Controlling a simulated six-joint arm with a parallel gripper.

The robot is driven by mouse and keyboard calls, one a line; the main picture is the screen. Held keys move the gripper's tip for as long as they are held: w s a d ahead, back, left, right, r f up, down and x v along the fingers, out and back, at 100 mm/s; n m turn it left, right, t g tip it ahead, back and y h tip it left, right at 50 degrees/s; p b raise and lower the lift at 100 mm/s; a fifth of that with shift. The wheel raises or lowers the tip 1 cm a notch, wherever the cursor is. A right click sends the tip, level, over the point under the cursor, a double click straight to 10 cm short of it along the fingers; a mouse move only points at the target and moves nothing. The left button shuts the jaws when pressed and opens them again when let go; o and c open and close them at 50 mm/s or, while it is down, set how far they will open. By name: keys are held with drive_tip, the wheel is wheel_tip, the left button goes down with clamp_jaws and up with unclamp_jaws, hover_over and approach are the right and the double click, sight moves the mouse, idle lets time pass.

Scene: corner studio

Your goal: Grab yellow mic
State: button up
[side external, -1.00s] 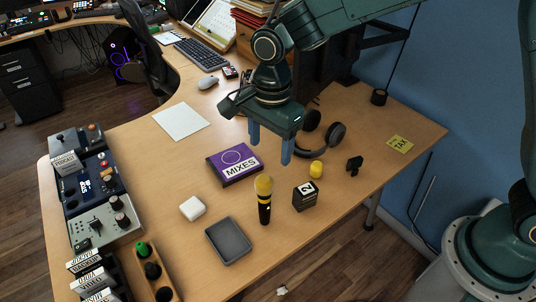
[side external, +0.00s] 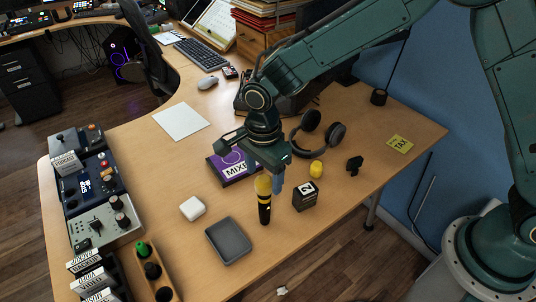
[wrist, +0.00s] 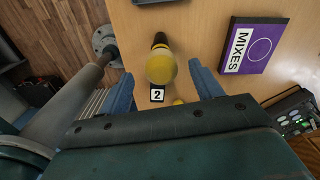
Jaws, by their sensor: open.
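The yellow mic (side external: 264,207) has a yellow head and a black body with a yellow band. It stands upright on the wooden desk. My gripper (side external: 272,184) is open, with its blue fingers at about the height of the mic's head in the side view. One finger is partly hidden there behind the mic head. In the wrist view, the mic head (wrist: 161,67) shows between and a little beyond the two spread fingers of my gripper (wrist: 163,82). I cannot tell whether a finger touches it.
A black box marked 2 (side external: 305,196) stands close right of the mic. A grey tray (side external: 229,258) lies to its left front. The purple MIXES box (side external: 222,170), headphones (side external: 333,133) and a small yellow cylinder (side external: 316,169) are behind. Bare desk lies in front.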

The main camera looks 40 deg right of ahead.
sight(265, 192)
drive_tip(key=shift+f, duration=1.05)
drive_tip(key=shift+f, duration=0.1)
drive_tip(key=shift+d+f, duration=0.2)
drive_tip(key=shift+f, duration=2.3)
drive_tip(key=shift+w, duration=0.1)
drive_tip(key=c, duration=1.2)
drive_tip(key=shift+r, duration=0.1)
